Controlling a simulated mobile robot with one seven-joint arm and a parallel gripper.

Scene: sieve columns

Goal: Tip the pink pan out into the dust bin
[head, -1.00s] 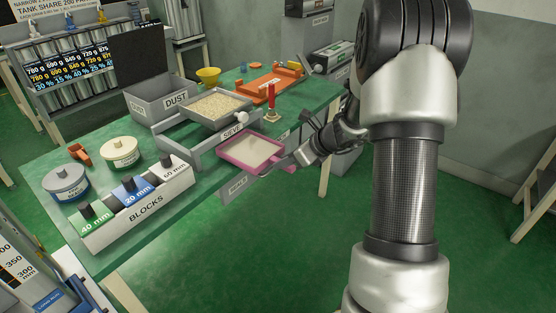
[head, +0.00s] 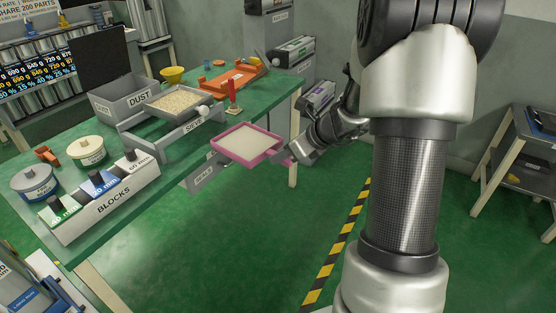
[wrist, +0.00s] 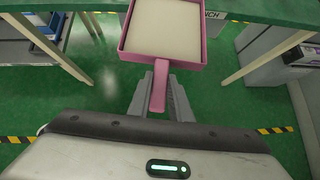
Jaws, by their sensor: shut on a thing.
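The pink pan (head: 247,144) is a square shallow pan with a pale, flat layer of fine material in it. My gripper (head: 291,155) is shut on its handle and holds it roughly level, out past the table's front edge. In the wrist view the pan (wrist: 121,30) lies ahead, its handle between the two fingers (wrist: 160,92). The dust bin (head: 117,106) is a grey open box marked DUST at the back of the table, its dark lid (head: 101,56) standing up behind. Its inside is mostly hidden.
The sieve frame (head: 170,148), with a tray of grains (head: 172,100) on it, stands between pan and bin. A red-handled brush-like tool (head: 232,98) stands to its right. The blocks rack (head: 115,198) is at front left. Floor in front of the table is clear.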

